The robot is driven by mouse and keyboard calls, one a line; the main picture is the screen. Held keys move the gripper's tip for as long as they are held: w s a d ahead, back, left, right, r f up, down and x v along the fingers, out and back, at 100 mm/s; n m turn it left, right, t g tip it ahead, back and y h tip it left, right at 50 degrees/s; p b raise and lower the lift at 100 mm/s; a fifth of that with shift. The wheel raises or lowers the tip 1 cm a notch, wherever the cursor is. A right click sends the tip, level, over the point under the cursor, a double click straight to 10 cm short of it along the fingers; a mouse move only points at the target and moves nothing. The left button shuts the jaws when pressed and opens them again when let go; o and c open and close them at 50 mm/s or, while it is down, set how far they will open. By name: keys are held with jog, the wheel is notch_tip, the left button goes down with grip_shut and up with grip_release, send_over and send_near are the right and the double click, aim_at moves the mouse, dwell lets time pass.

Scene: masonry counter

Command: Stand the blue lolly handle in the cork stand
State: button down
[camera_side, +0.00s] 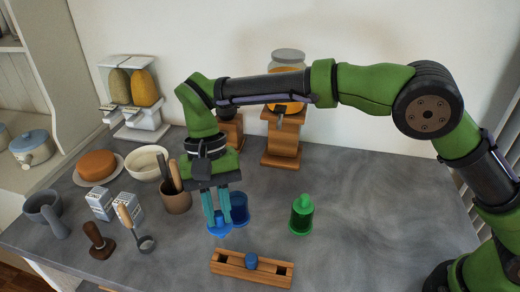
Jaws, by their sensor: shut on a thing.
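My gripper (215,222) points down over the counter with its teal fingers shut on a blue piece, which I take as the blue lolly handle (219,231). The handle's wide blue part shows below the fingertips; whether it touches the counter is hard to tell. A blue cup-like mould (239,209) stands just behind and right of the fingers. The long wooden block, which I take as the cork stand (233,265), lies in front and to the right. It has dark openings near both ends and a small blue piece (251,260) at its middle.
A green lolly mould (301,216) stands to the right. Left are a utensil pot (176,200), small cartons (100,204), a ladle (146,243) and a brown stamp-like tool (99,242). A wooden grinder (282,140) stands behind. The right counter is clear.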

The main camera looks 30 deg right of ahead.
aim_at(218, 233)
jog(key=shift+s+a, duration=0.15)
jog(key=shift+a, duration=0.2)
jog(key=shift+f, duration=0.1)
jog(key=shift+f, duration=2.85)
jog(key=shift+f, duration=1.65)
jog(key=c, duration=1)
grip_release()
